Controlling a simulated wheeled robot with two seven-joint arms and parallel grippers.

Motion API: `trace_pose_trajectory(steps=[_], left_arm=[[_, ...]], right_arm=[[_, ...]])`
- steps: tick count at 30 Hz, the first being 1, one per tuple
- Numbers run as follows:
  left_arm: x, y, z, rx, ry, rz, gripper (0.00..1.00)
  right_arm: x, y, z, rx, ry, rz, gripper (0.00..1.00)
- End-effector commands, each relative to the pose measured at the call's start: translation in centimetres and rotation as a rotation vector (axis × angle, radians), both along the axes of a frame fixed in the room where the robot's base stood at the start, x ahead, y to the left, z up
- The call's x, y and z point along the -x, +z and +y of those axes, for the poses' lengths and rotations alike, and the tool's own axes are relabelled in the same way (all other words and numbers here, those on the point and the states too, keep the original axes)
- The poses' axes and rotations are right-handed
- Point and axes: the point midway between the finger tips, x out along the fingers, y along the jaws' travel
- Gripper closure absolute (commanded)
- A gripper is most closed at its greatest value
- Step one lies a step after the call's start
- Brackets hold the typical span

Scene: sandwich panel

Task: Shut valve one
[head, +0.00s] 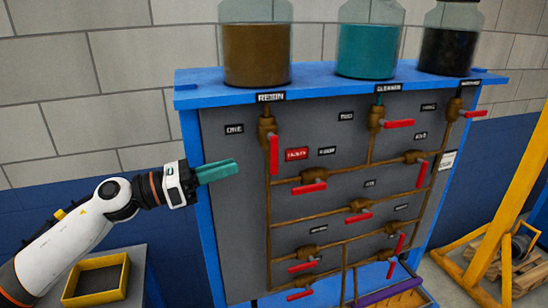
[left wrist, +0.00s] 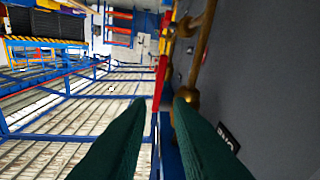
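Valve one is the brass valve (head: 267,128) under the RESIN label, beside the ONE label (head: 234,128). Its red lever (head: 273,155) hangs straight down, in line with the vertical pipe. My left gripper (head: 236,166) has teal fingers that point right, to the left of the lever and apart from it in the head view. A red lever (left wrist: 160,80) and brass fittings (left wrist: 187,97) lie beyond the fingertips there. My right gripper is in neither view.
The grey panel (head: 225,230) in a blue frame carries several other red-lever valves and brown pipes. Jars of brown (head: 257,55), teal (head: 367,50) and dark contents stand on top. A yellow-rimmed tray (head: 125,272) sits at lower left. A yellow frame (head: 515,190) stands at right.

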Motion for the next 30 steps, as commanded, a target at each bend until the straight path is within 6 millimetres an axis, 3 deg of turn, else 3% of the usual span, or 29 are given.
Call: trace_pose_trajectory(steps=[3,8,21,30], left_arm=[[-0.2,0.4,1.2,-0.130,-0.029,-0.090,0.81],[-0.3,0.5,1.0,-0.175,-0.046,-0.116,0.81],[-2.7,0.9,-6.7,-0.169,-0.047,-0.114,0.81],[-3.7,0.5,-9.7,-0.169,-0.045,-0.113,0.81]], right_arm=[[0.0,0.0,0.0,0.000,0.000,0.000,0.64],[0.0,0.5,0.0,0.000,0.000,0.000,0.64],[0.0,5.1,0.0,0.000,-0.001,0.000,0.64],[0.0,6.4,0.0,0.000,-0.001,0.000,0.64]])
